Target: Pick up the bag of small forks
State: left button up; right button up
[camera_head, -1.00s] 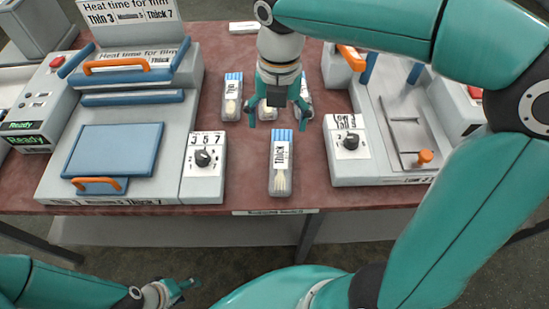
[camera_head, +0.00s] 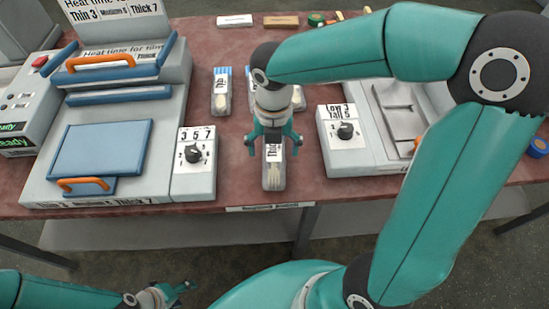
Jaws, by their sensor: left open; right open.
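A clear bag (camera_head: 273,181) with a white label and pale small utensils, which look like forks, lies upright in the picture near the table's front edge. My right gripper (camera_head: 273,146) is open, pointing down over the upper part of this bag, with its fingers at either side. It hides the bag's top; I cannot tell whether the fingers touch it. My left gripper (camera_head: 181,293) is open and empty, low at the bottom left, away from the table.
Another bag (camera_head: 221,92) lies behind, with more bags partly hidden by my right arm. A press (camera_head: 110,150) and a dial box (camera_head: 194,170) stand left. A second dial box (camera_head: 345,150) stands right. Red table (camera_head: 232,160) shows between them.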

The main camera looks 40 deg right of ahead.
aim_at(274, 156)
notch_tip(274, 156, down, 4)
jog(key=shift+r, duration=0.1)
jog(key=c, duration=1.1)
jog(key=shift+o, duration=0.2)
jog(key=shift+r, duration=0.1)
